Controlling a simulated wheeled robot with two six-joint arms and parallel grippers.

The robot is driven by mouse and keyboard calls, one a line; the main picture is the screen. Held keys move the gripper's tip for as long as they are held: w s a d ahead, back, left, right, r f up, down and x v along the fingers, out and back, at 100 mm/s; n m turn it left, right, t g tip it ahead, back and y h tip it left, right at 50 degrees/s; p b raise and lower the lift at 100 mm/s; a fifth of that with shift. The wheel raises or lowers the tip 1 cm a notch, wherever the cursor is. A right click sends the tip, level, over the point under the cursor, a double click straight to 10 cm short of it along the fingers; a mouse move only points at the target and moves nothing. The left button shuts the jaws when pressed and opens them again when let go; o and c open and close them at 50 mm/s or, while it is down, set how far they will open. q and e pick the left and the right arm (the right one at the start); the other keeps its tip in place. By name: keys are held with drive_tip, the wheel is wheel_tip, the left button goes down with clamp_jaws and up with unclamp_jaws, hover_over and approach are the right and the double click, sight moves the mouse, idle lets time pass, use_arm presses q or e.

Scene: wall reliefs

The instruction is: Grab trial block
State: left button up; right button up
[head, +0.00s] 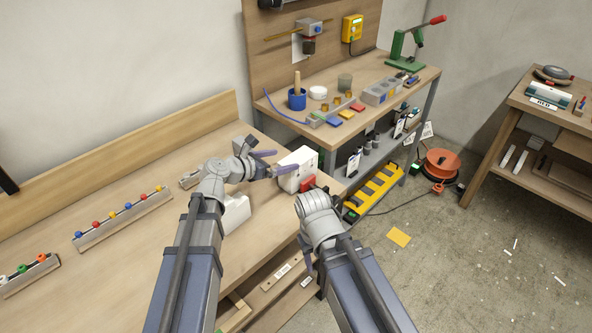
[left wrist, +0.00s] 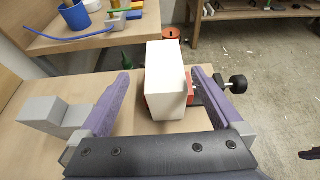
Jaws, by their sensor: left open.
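A white block (head: 298,168), which I take as the trial block, stands upright near the right end of the workbench. It also shows in the left wrist view (left wrist: 166,82), between the two purple fingers of my left gripper (left wrist: 161,80). The left gripper (head: 270,164) is open, with its fingers on either side of the block; I cannot tell if they touch it. A red part (head: 307,184) sits against the block's lower side, with a dark knob (left wrist: 238,84) beyond it. My right arm (head: 320,220) is at the bench's front right corner; its jaws are unclear.
Another white object (head: 236,213) lies partly behind my left arm. A grey stepped block (left wrist: 52,115) is left of the fingers. Racks with coloured balls (head: 122,218) stand at the bench's left. A second bench (head: 385,112) with a blue cup (head: 297,99) stands behind.

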sight(296, 159)
use_arm(q)
drive_tip(key=shift+s+b+x, duration=0.25)
drive_tip(key=shift+b+x, duration=1.2)
drive_tip(key=shift+x, duration=2.4)
drive_tip(key=shift+s+d+f, duration=0.1)
drive_tip(key=shift+d, duration=0.05)
drive_tip(key=shift+c, duration=0.6)
clamp_jaws()
